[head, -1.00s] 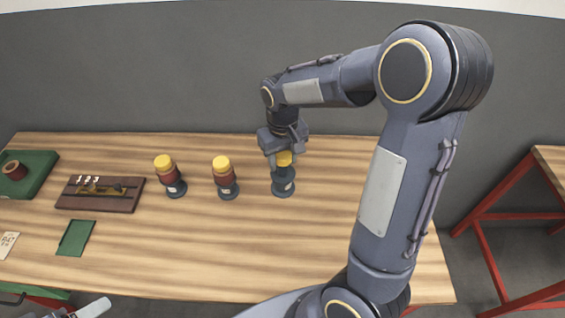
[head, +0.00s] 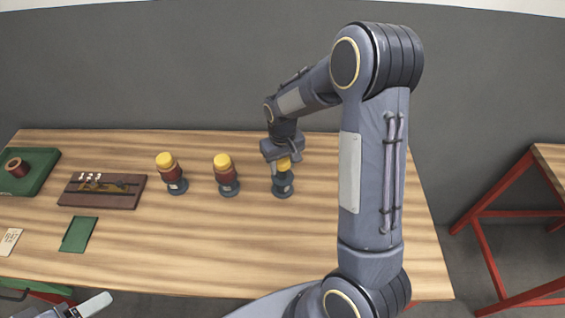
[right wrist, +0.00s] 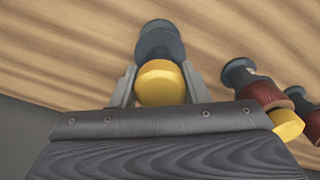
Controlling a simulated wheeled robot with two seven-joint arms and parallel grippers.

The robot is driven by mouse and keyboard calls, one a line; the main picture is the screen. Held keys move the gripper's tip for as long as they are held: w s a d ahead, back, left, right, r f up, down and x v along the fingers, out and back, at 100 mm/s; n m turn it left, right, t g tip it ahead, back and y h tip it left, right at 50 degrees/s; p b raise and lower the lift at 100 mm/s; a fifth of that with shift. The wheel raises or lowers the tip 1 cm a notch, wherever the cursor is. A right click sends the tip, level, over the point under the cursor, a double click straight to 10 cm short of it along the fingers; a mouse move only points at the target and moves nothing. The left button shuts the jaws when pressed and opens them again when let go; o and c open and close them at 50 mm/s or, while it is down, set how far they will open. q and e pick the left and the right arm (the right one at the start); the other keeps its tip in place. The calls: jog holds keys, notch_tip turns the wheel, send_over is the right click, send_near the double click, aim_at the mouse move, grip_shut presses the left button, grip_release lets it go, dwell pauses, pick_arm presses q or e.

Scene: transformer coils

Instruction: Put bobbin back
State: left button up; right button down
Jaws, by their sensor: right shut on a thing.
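A red-brown bobbin (head: 15,168) stands in the green tray (head: 45,160) at the far left. Three dark stands are in a row on the table. The left stand (head: 177,186) and the middle stand (head: 228,188) each carry a red-brown bobbin under a yellow cap. The right stand (head: 282,187) shows a yellow cap (right wrist: 161,84) above its dark base and no red bobbin. My right gripper (head: 283,162) points down and is shut on this cap, with a finger on each side in the right wrist view. A pale part at the lower left may be my left gripper (head: 92,306).
A dark wooden board (head: 102,203) with small pieces and white marks lies left of the stands. A green pad (head: 79,235) and a paper card (head: 9,241) lie in front. The table's front middle is clear. A red-framed table (head: 500,215) stands at the right.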

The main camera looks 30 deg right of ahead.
jog(key=c, duration=0.8)
grip_release()
notch_tip(320, 180, up, 12)
jog(key=s+a+r+t+y, duration=0.1)
jog(key=s+a+t, duration=0.1)
jog(key=s, duration=0.5)
jog(key=s+a+r+t+y, duration=0.1)
jog(key=s+a, duration=0.2)
jog(key=s, duration=0.5)
jog(key=s+a+r+t+y, duration=0.1)
jog(key=s+a+r+t, duration=0.1)
jog(key=s, duration=0.5)
jog(key=shift+s+a+r+m+t+y, duration=0.1)
jog(key=shift+s+a+m+t+y, duration=0.1)
jog(key=shift+m+t+y, duration=0.15)
